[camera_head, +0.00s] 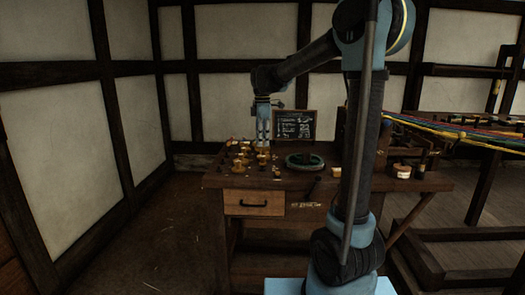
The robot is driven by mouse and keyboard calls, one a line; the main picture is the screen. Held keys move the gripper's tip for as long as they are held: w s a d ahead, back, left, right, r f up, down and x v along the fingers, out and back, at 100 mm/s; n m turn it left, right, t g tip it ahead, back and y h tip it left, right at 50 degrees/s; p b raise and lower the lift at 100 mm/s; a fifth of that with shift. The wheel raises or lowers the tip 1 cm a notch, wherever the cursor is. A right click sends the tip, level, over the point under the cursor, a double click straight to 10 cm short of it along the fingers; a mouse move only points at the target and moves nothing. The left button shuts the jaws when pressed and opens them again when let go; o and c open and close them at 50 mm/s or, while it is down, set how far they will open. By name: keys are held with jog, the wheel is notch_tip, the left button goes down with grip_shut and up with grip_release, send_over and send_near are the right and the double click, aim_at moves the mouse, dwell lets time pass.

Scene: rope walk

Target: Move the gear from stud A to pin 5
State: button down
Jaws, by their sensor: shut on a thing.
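My gripper (263,145) points straight down over the left part of the wooden workbench (300,181). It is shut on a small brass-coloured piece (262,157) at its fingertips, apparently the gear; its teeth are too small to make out. Several brass-coloured pieces (240,157) stand on the bench just left of the gripper. Stud A and pin 5 cannot be told apart among them at this size. Whether the held piece touches a post or the bench cannot be seen.
A round green-rimmed item (305,161) lies right of the gripper. A framed dark board (295,125) stands behind. A pale round container (402,171) sits at the bench's right end. Coloured ropes (455,130) stretch off right. My arm hides part of the bench.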

jog(key=shift+r, duration=2.5)
jog(key=shift+f, duration=0.1)
